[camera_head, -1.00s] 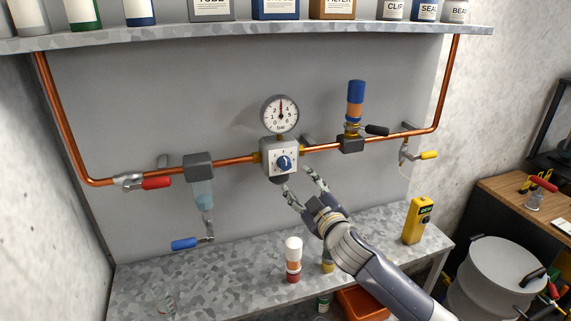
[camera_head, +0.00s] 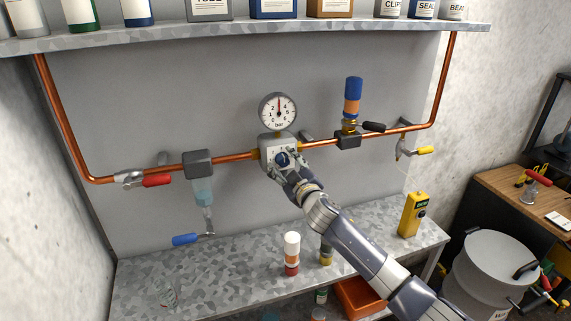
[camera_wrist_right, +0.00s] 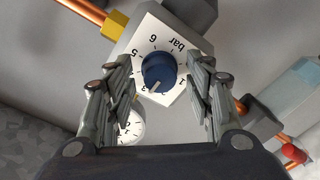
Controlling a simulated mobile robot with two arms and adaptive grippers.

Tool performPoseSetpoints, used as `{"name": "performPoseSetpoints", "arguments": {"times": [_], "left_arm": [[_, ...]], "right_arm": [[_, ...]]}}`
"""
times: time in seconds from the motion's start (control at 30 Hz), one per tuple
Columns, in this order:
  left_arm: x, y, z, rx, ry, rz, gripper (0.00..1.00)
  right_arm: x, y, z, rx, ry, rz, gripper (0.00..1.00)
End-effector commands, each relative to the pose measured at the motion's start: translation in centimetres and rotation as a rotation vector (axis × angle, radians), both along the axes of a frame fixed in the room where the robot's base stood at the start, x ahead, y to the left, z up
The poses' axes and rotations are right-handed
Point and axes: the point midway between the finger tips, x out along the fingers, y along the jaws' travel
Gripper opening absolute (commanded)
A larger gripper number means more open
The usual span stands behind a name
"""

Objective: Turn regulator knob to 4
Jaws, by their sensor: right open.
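The blue regulator knob (camera_head: 282,158) sits on the white dial face of the regulator on the copper pipe. In the right wrist view the knob (camera_wrist_right: 159,68) shows a white pointer mark near the 3; the 4 seems hidden by a finger. My right gripper (camera_head: 287,166) is at the knob. In the wrist view its two fingers (camera_wrist_right: 160,82) stand open on either side of the knob, with gaps visible at both sides. The round gauge (camera_head: 279,112) above the regulator has its needle pointing about straight up, near 3. My left gripper is not in view.
Red (camera_head: 157,181), blue (camera_head: 185,239) and yellow (camera_head: 427,150) handled valves hang on the pipework. A blue-and-orange cylinder (camera_head: 353,95) stands on the pipe at right. A white-capped bottle (camera_head: 291,252) and a yellow meter (camera_head: 413,214) stand on the bench below.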

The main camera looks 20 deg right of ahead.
Motion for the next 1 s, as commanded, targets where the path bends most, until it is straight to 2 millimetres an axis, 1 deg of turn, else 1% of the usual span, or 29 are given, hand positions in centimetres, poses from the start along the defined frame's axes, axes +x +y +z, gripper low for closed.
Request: {"name": "performPoseSetpoints", "arguments": {"times": [0.2, 0.23, 0.27, 0.3, 0.37, 0.4, 0.43, 0.77, 1.0], "left_arm": [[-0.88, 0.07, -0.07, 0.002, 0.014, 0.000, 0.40], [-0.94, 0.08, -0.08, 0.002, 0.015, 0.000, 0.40], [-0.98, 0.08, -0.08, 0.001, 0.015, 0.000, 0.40], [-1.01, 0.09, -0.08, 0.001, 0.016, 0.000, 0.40], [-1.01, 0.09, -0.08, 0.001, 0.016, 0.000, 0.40], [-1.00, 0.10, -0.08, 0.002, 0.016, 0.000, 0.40], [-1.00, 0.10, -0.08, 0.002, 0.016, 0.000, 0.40], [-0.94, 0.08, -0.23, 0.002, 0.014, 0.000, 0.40], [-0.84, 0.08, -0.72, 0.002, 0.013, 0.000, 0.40]], "right_arm": [[0.03, 0.04, -0.02, 0.000, 0.001, 0.001, 0.49], [0.02, 0.04, -0.02, 0.000, 0.000, 0.000, 0.46], [0.02, 0.04, -0.02, 0.000, 0.000, 0.000, 0.40], [0.02, 0.04, -0.02, 0.000, 0.000, 0.000, 0.31], [0.01, 0.03, -0.02, 0.001, 0.000, 0.000, 0.17], [0.01, 0.03, -0.02, 0.001, 0.000, 0.000, 0.08], [0.01, 0.03, -0.03, 0.000, 0.000, 0.000, 0.04], [-0.01, 0.06, -0.10, 0.028, 0.002, 0.001, 0.04], [-0.01, 0.05, -0.24, 0.151, 0.006, 0.000, 0.04]]}}
